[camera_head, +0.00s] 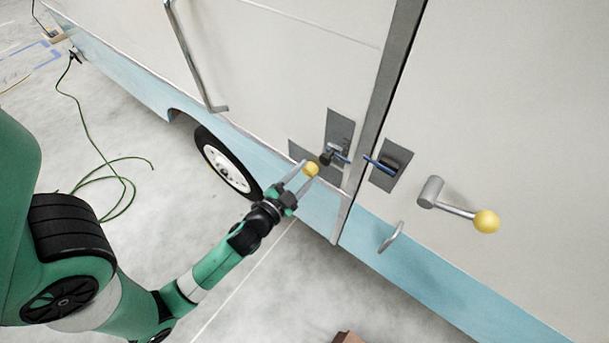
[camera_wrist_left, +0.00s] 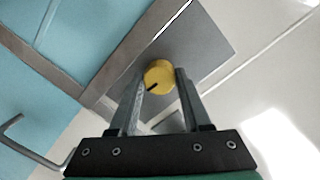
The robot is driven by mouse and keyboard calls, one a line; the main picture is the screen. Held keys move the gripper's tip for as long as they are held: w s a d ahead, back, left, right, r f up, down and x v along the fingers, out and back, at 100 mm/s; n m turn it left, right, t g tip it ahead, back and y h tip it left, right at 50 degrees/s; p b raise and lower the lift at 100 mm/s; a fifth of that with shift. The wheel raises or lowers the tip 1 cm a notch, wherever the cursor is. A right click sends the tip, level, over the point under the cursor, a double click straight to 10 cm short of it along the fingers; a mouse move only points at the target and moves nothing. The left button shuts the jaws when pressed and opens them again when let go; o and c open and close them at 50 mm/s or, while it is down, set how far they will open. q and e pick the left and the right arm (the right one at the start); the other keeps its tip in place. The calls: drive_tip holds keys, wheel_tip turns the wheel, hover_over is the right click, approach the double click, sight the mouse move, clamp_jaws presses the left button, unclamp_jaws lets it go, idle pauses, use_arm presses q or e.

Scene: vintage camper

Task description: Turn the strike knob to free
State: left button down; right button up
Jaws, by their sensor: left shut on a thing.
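My left gripper (camera_head: 307,172) reaches in from the left and is shut on the knob, one finger on each side. What lies directly behind the knob is hidden. My right gripper is in neither view.
To the right are a latch with a blue bar (camera_head: 390,163), a grey lever with a yellow ball end (camera_head: 486,221) and a small metal handle (camera_head: 391,237). A long grab handle (camera_head: 197,60) is upper left. A wheel (camera_head: 227,166) and green hose (camera_head: 125,185) are lower left.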

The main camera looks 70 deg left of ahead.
use_arm(q)
drive_tip(key=m, duration=0.5)
drive_tip(key=shift+y, duration=0.3)
drive_tip(key=m, duration=0.4)
drive_tip(key=shift+m+y+b, duration=0.3)
drive_tip(key=shift+m+b, duration=0.05)
drive_tip(key=shift+m, duration=0.05)
drive_tip(key=shift+c, duration=1.8)
unclamp_jaws()
